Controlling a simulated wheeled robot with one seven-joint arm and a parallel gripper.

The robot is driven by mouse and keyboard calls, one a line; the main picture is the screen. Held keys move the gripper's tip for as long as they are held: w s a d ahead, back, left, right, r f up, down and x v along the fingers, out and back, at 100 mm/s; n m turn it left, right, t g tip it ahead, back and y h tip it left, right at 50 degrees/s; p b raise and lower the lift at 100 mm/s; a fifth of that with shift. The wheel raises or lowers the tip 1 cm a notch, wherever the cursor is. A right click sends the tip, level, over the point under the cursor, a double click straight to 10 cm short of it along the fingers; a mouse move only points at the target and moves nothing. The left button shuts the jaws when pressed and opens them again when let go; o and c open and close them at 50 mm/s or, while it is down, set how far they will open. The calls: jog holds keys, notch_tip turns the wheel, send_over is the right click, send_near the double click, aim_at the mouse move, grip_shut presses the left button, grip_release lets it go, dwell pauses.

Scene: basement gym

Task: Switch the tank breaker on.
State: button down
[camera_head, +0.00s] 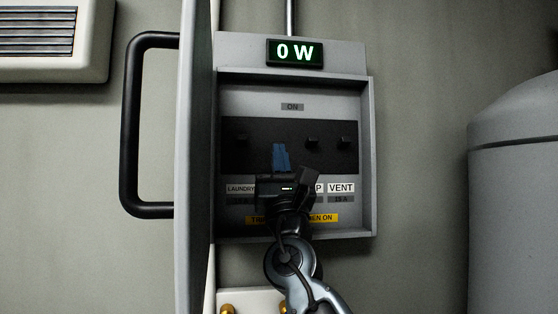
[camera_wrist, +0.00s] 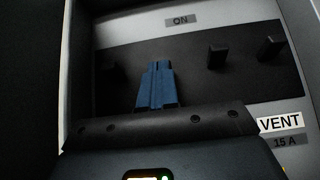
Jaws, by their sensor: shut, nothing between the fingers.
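The grey breaker box (camera_head: 367,160) is open on the wall, with a black breaker strip (camera_head: 327,160) inside. Black toggles show at the left (camera_head: 241,138) over a LAUNDRY label, and at the right over a label ending in P (camera_head: 312,142) and over VENT (camera_head: 344,142). No label reading tank is visible; my gripper covers the label second from left, and any toggle there is hidden behind its fingers. My gripper (camera_head: 279,146) has blue fingers closed together, empty, in front of the strip between the left toggle and the P toggle. In the wrist view, the fingertips (camera_wrist: 157,66) point at the strip; contact cannot be told.
A green-lit display (camera_head: 294,53) above reads 0 W. An ON label (camera_head: 292,107) sits above the strip. A yellow label (camera_head: 325,218) is partly covered below. The open door (camera_head: 194,150) with a black handle (camera_head: 128,130) stands left. A grey tank (camera_head: 515,190) is right.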

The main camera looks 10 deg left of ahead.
jog(key=shift+s+r, duration=0.25)
jog(key=shift+r, duration=0.45)
jog(key=shift+f, duration=0.15)
jog(key=s+r+b+v, duration=0.1)
jog(key=b+v, duration=0.3)
jog(key=v, duration=0.8)
jog(key=shift+s+d+f, duration=0.25)
jog(key=shift+s+d, duration=0.05)
jog(key=shift+s, duration=0.1)
